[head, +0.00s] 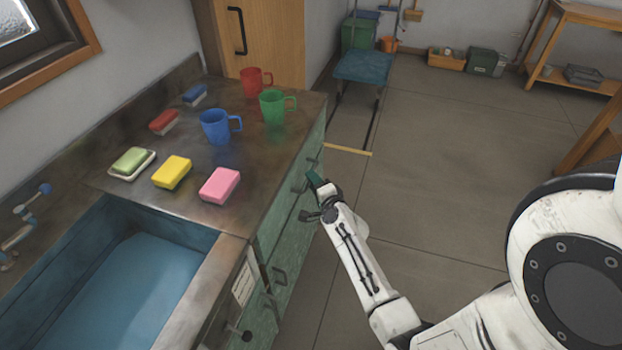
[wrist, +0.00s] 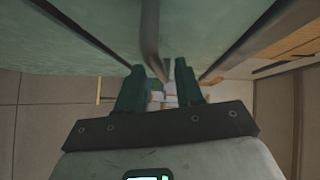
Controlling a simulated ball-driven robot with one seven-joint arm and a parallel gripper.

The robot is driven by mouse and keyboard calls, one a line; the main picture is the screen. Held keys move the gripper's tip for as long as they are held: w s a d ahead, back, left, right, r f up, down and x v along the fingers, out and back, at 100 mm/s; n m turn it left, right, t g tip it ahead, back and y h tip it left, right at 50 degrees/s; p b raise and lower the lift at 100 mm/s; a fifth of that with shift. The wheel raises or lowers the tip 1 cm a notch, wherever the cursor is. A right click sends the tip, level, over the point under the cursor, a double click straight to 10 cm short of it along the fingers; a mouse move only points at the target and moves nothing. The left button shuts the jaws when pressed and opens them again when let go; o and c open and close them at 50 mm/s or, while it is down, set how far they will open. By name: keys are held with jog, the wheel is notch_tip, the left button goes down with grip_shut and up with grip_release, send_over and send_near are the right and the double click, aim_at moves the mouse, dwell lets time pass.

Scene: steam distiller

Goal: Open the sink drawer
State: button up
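The green sink cabinet (head: 292,232) has drawer fronts along its right side, and they look shut. A drawer handle (head: 300,186) stands out from the front near my gripper (head: 318,190). In the wrist view my gripper (wrist: 158,82) has its two dark green fingers apart. A grey handle bar (wrist: 150,38) comes down from the front and ends near the gap between the fingertips. I cannot tell whether the fingers touch it.
The counter (head: 240,205) bears mugs, brushes and sponges, including a pink sponge (head: 219,185). The sink basin (head: 130,280) is at the left. Other handles (head: 278,276) stick out nearer the front. The floor (head: 440,160) right of the cabinet is mostly clear.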

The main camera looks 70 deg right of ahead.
jog(key=shift+x, duration=1)
grip_shut()
